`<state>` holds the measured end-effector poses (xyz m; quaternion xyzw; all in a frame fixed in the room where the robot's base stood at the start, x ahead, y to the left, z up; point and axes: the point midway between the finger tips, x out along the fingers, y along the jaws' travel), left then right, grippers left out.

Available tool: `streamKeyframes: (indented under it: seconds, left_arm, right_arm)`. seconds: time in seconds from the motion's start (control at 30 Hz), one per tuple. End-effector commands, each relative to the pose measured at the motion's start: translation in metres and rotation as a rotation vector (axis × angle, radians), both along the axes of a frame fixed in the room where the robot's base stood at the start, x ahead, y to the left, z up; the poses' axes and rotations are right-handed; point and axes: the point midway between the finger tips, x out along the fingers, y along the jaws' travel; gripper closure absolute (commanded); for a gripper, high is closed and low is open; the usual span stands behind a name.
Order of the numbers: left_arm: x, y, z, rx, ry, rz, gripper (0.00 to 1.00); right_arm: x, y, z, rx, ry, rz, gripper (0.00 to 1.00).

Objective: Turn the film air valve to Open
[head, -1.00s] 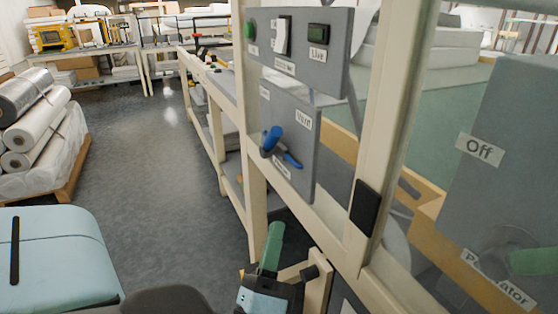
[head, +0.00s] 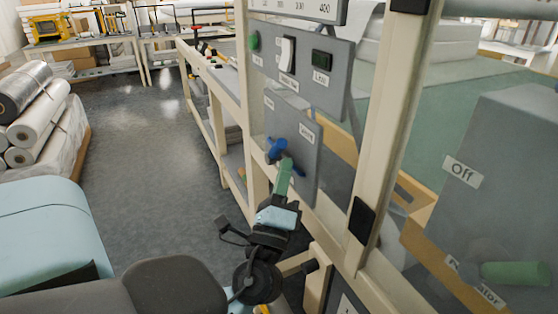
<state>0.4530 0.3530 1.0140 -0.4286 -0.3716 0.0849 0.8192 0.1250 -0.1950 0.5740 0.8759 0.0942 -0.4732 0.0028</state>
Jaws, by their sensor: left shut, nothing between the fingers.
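A blue valve handle (head: 276,148) sits on a grey panel (head: 307,155) fixed to the cream frame. Its lever slants down to the right. A label reading "Vent" (head: 306,132) is at the upper right of the panel; the smaller label at its upper left is too small to read. My left gripper (head: 284,177), with green fingers, is shut and empty. It points up at the valve from below, and its tips overlap the lower part of the handle in the view. I cannot tell whether they touch. My right gripper is not in view.
Above is a panel with a green button (head: 254,40), a white switch (head: 288,53) and a dark display (head: 322,61). A grey box (head: 505,185) at right carries an "Off" label and a green handle (head: 515,273). A cream post (head: 388,140) stands between. Wrapped rolls (head: 35,120) lie left.

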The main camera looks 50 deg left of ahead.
Motion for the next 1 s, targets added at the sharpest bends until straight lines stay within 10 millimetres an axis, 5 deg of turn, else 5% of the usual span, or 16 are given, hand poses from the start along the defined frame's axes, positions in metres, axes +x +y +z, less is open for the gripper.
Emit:
streamKeyframes:
  seconds: [1.0]
  left_arm:
    - [0.0, 0.009, 0.013, -0.077, 0.022, -0.001, 1.0]
  right_arm:
    - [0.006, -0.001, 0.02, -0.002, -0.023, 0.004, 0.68]
